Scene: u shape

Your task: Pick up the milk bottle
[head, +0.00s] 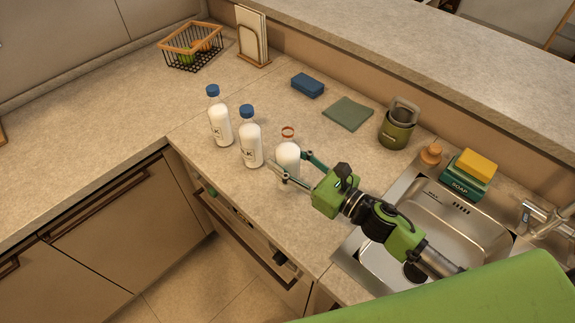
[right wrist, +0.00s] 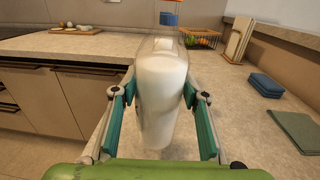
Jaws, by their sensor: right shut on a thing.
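A clear bottle of white liquid with a reddish-orange top (head: 288,152) is between the fingers of my right gripper (head: 289,162), which is shut on it. The bottle is upright; I cannot tell if its base is off the counter. In the right wrist view the bottle (right wrist: 162,90) fills the space between the green fingers. Two more milk bottles with blue caps stand upright to its left on the counter, one close (head: 251,150) and one farther left (head: 220,128). My left gripper is not in view.
A wire basket (head: 180,60) stands at the far left corner.

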